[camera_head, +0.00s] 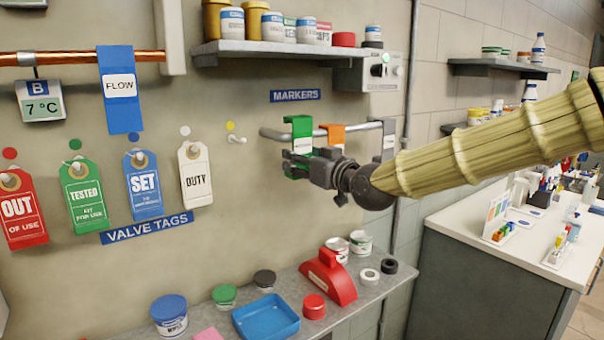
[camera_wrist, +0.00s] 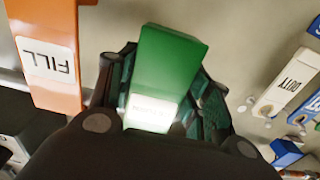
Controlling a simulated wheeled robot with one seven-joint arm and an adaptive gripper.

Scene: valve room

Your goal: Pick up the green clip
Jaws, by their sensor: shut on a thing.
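The green clip (camera_head: 300,128) hangs over the grey rail under the MARKERS sign, at the left of the clips there. My gripper (camera_head: 297,160) reaches in from the right and is shut on the lower part of the clip. In the wrist view the green clip (camera_wrist: 168,68) stands between the two dark fingers of my gripper (camera_wrist: 165,105), with its white label partly hidden near the palm. The clip's upper bend still appears over the rail in the head view.
An orange clip (camera_head: 334,134) hangs just right of the green one, and shows with a FILL label in the wrist view (camera_wrist: 50,60). A grey clip (camera_head: 389,142) hangs farther right. Valve tags hang left; a cluttered shelf (camera_head: 300,49) is above and a counter (camera_head: 345,312) below.

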